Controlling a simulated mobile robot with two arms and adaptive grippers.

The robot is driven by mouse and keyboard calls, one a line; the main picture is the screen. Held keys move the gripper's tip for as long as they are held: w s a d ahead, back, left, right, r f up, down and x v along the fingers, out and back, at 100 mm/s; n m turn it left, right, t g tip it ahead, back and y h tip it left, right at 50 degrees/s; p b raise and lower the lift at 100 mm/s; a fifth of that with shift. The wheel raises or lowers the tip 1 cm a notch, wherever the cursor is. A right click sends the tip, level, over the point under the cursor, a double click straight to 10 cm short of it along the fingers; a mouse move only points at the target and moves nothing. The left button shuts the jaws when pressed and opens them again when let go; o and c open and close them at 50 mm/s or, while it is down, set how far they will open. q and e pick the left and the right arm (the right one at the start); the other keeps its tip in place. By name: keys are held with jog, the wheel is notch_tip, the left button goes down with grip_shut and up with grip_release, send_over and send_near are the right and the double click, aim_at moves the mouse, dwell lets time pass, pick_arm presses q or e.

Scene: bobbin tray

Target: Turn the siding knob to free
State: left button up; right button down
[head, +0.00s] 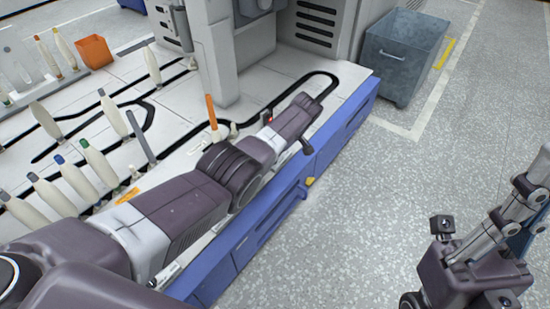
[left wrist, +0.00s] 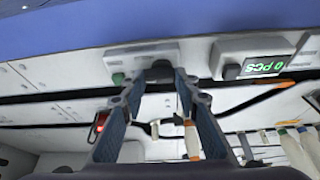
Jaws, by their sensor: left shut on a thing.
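A dark knob (left wrist: 160,72) sits on a pale grey panel (left wrist: 140,55) in the left wrist view, with a green button (left wrist: 118,79) beside it. My left gripper (left wrist: 161,82) has its two fingertips closed in on this knob, one on each side. The fingers hide part of the knob, so its pointing direction cannot be read. In the head view my left arm reaches over the bench edge and hides the knob and panel. My right gripper (head: 482,240) is at the lower right, over the floor and away from the bench; its finger opening is unclear.
A counter box (left wrist: 264,58) reading "0 PCS" with a dark knob stands beside the panel. Several bobbins (head: 75,180) stand on the bench along black tracks. An orange bin (head: 95,52) is at the back left. A grey metal bin (head: 400,60) stands on the otherwise clear floor.

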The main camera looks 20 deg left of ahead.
pick_arm(q)
jog(key=shift+n+b, duration=0.4)
jog(key=shift+b, duration=0.2)
dwell(0.3)
jog(key=o, duration=1.1)
jog(key=v, duration=1.2)
jog(key=shift+w+d, duration=0.1)
jog(key=shift+w, duration=0.1)
